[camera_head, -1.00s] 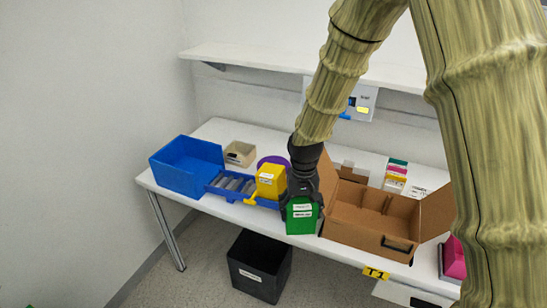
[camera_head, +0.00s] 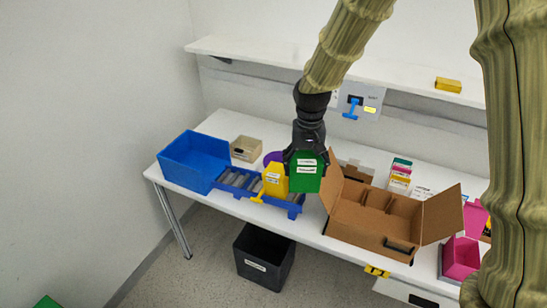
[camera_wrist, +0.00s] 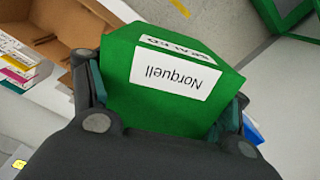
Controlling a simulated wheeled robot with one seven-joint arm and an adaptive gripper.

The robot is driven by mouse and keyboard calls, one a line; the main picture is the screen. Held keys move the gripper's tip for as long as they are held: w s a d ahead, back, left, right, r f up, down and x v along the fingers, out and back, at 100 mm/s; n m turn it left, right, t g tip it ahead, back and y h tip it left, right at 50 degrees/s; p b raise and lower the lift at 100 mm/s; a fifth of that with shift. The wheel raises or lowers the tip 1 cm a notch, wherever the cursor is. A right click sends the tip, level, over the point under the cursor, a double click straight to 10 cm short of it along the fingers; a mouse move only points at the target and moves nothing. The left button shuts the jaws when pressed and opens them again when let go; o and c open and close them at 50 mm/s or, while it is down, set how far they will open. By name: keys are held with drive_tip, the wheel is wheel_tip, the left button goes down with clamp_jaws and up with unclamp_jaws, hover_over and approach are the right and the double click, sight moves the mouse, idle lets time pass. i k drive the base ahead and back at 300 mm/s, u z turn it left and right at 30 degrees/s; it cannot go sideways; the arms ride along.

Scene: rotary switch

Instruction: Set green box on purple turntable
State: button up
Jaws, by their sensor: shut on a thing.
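My gripper (camera_head: 307,155) is shut on the green box (camera_head: 307,178), which has white labels. It holds the box above the table's front part, between the roller rack and the cardboard box. In the wrist view the green box (camera_wrist: 128,95) sits between the fingers, its label reading "Norquell". The purple turntable (camera_head: 269,157) is to the left of the green box in the head view. Only a small part of it shows, behind a yellow box; the rest is hidden.
The yellow box (camera_head: 275,181) stands by the blue roller rack (camera_head: 240,184), close left of the green box. A blue bin (camera_head: 190,163) is at left. An open cardboard box (camera_head: 370,218) is close at right. A black bin (camera_head: 265,258) stands on the floor.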

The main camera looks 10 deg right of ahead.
sight(279, 161)
drive_tip(key=z, duration=0.05)
drive_tip(key=i, duration=1.4)
